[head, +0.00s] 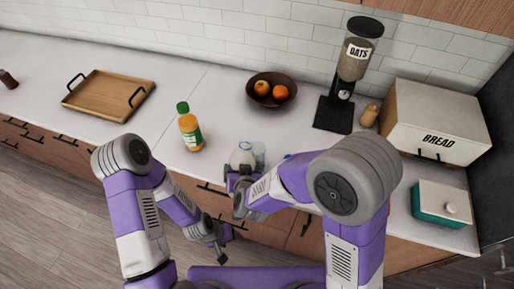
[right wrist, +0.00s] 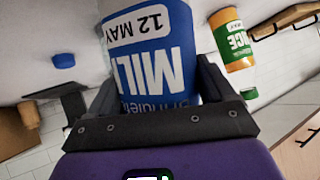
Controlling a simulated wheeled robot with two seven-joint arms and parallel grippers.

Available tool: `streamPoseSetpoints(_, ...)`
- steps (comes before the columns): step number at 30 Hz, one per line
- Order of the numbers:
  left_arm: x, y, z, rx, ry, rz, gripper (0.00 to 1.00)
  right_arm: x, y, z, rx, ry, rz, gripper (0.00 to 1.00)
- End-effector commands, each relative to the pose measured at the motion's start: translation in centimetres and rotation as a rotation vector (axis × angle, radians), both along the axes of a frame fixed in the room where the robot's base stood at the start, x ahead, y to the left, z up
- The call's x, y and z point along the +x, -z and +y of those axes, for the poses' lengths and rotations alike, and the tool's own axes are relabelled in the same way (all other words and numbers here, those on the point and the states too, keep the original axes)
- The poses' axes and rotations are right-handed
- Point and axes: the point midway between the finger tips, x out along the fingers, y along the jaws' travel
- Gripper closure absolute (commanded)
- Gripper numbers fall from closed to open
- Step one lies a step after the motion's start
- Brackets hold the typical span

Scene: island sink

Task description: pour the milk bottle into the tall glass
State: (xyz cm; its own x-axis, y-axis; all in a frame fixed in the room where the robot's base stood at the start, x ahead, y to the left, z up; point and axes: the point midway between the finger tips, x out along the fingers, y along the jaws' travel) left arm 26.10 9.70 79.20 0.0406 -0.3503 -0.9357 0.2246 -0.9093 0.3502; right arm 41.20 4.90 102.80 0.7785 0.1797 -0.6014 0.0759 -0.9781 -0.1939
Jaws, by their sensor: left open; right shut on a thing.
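The milk bottle (head: 242,156) is white with a blue label that fills the middle of the right wrist view (right wrist: 165,65). My right gripper (head: 240,178) is shut on it at the counter's front edge. Its tilt is hard to tell. The tall glass (head: 260,155) is clear and faint, just right of the bottle in the head view; I cannot make it out in the right wrist view. My left gripper (head: 219,240) is open and empty, low in front of the counter.
A juice bottle (head: 190,132) stands left of the milk. A fruit bowl (head: 271,90), oats dispenser (head: 349,75) and bread box (head: 436,120) stand behind and right. A wooden tray (head: 108,95) lies left. A blue cap (right wrist: 64,60) lies on the counter.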

Motion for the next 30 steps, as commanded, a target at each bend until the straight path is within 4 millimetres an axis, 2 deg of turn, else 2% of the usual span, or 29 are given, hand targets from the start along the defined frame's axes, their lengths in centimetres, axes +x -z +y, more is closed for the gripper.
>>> streamPoseSetpoints(1,0.0,0.1,0.0,0.0,0.0,0.0,0.37,0.1,0.3,-0.1,0.018,0.002,0.024,0.48)
streamPoseSetpoints(3,0.0,-1.5,0.0,0.0,-0.001,0.0,0.37,0.1,-1.1,-0.1,0.044,0.003,0.061,0.48)
streamPoseSetpoints(5,0.0,-2.2,0.0,0.0,0.0,-0.001,0.37,0.1,-1.6,-0.1,0.065,0.003,0.093,0.48)
streamPoseSetpoints(14,0.0,-4.2,0.0,0.0,0.0,0.0,0.37,0.3,-2.8,-0.2,0.167,0.005,0.259,0.48)
streamPoseSetpoints(28,0.0,-3.3,0.0,0.0,0.0,0.0,0.37,-1.1,-1.0,0.6,0.33,0.002,0.518,0.48)
streamPoseSetpoints(30,0.0,-4.0,0.0,0.0,0.0,0.0,0.37,-1.3,-1.5,0.8,0.349,0.002,0.551,0.48)
